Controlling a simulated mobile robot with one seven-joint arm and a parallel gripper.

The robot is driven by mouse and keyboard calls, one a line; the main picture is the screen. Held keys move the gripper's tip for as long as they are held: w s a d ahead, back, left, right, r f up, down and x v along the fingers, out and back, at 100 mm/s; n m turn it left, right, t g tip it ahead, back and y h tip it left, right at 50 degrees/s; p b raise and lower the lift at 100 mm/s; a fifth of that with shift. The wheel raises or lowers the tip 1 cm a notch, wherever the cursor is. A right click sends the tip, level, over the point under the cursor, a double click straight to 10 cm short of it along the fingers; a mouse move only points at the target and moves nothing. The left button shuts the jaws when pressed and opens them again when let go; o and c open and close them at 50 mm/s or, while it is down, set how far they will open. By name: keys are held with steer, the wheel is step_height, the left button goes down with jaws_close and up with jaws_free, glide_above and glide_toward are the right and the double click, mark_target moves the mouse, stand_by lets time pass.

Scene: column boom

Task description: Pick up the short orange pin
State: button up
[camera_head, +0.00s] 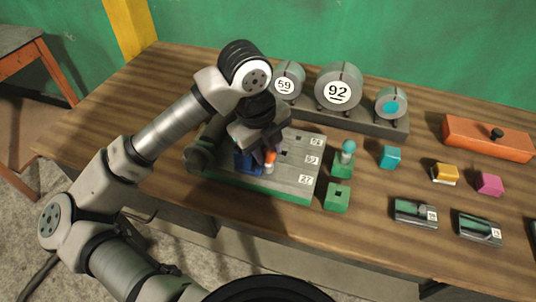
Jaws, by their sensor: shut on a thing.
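The short orange pin (270,156) shows as a small orange and pale upright piece on the grey and green board (308,183). My gripper (264,157) reaches down over the board and is shut on the pin. The arm's wrist hides much of the board's left part and most of the fingers. A blue block (247,163) stands on the board just left of the pin. I cannot tell whether the pin is clear of the board.
Round gauges (338,87) stand on a rack behind the board. Green blocks (337,197), one below a ball-topped pin (347,152), a cyan cube (390,157), a yellow block (445,174), a magenta block (489,184) and an orange box (488,139) are to the right.

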step_height(320, 180, up, 20)
steer(key=b, duration=0.2)
steer(key=shift+b, duration=0.35)
steer(key=shift+a+f, duration=0.1)
stand_by(0.8)
